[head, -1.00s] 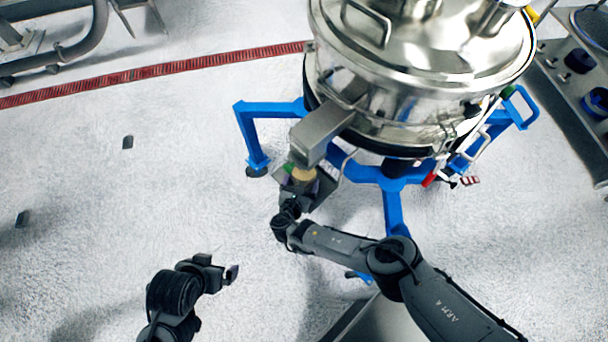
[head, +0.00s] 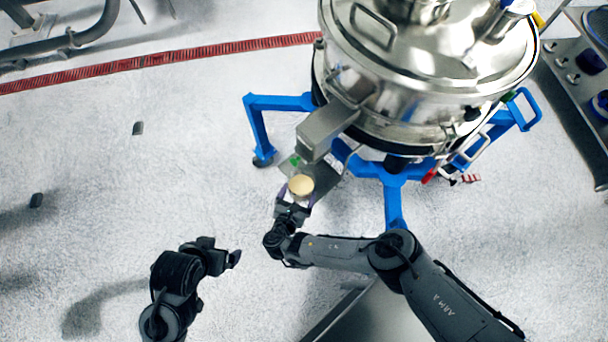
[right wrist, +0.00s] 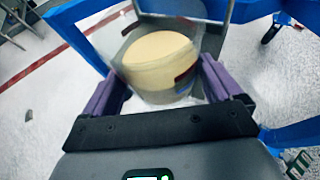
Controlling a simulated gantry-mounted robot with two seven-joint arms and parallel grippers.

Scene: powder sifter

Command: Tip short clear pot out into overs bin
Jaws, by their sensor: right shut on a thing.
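The short clear pot (right wrist: 160,62), holding a pale yellow powder, sits between the purple fingers of my right gripper (right wrist: 160,90) in the right wrist view. In the head view the pot (head: 301,185) shows as a small tan disc just below the sifter's outlet spout. My right gripper (head: 293,208) is shut on it and appears to hold it roughly upright. My left gripper (head: 232,258) is empty at the lower left, above the floor; its finger gap is hard to make out. I cannot make out the overs bin for certain.
The steel sifter (head: 430,75) stands on a blue frame (head: 395,185) with its square spout (head: 325,130) pointing at the pot. A grey shelf plate (head: 328,185) lies below the spout. A bench (head: 580,75) stands at right.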

